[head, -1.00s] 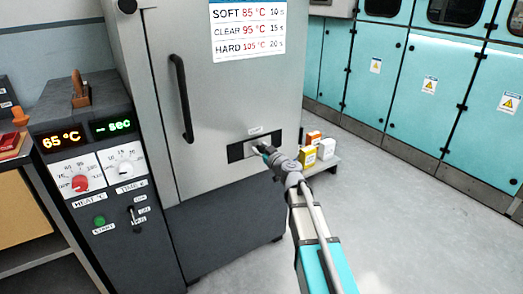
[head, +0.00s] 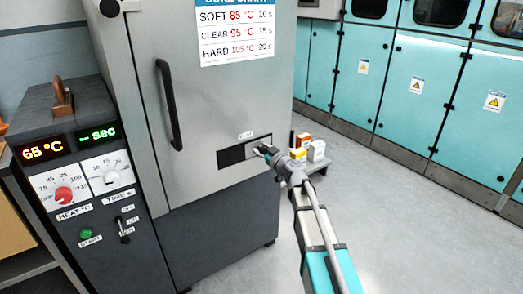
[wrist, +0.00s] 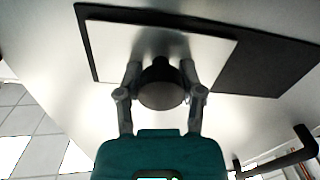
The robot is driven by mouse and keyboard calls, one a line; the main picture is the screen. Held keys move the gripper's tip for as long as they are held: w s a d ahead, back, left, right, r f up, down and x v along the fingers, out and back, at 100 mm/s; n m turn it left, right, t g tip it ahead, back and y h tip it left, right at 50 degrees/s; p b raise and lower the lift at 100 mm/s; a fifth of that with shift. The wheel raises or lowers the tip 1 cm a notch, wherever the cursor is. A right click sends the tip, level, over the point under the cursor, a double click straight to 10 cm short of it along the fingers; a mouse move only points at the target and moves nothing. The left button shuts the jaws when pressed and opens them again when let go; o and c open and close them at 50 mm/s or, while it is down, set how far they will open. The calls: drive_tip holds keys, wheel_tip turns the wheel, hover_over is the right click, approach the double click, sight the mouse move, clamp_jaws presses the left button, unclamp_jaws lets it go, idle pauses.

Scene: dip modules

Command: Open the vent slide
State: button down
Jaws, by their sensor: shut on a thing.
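The vent slide (head: 252,146) is a pale metal plate in a dark rectangular slot (head: 231,155), low on the grey cabinet door. The plate sits at the right end of the slot, and the left part of the slot shows dark. In the wrist view the slide (wrist: 110,50) is a light plate with a dark round knob (wrist: 162,93) standing out from it. My gripper (head: 262,151) is at the plate; in the wrist view its two fingers (wrist: 160,78) are shut on the knob, one on each side. The fingers hide part of the plate in the head view.
A long black door handle (head: 168,105) stands up and left of the slot. Small boxes (head: 316,150) sit on a low shelf right of the cabinet. A control panel (head: 85,190) reading 65 °C is at left. The floor at right is clear.

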drive_tip(key=shift+c, duration=2.4)
unclamp_jaws()
drive_tip(key=shift+w+d+r, duration=0.1)
drive_tip(key=shift+w+d, duration=0.15)
drive_tip(key=shift+w, duration=0.25)
drive_tip(key=shift+o, duration=1.1)
drive_tip(key=shift+s+a, duration=0.1)
drive_tip(key=shift+s, duration=0.15)
drive_tip(key=shift+s, duration=0.1)
drive_tip(key=shift+s+d, duration=0.3)
drive_tip(key=shift+s, duration=0.3)
drive_tip(key=v, duration=1)
drive_tip(key=shift+s+f, duration=0.1)
drive_tip(key=shift+f, duration=0.1)
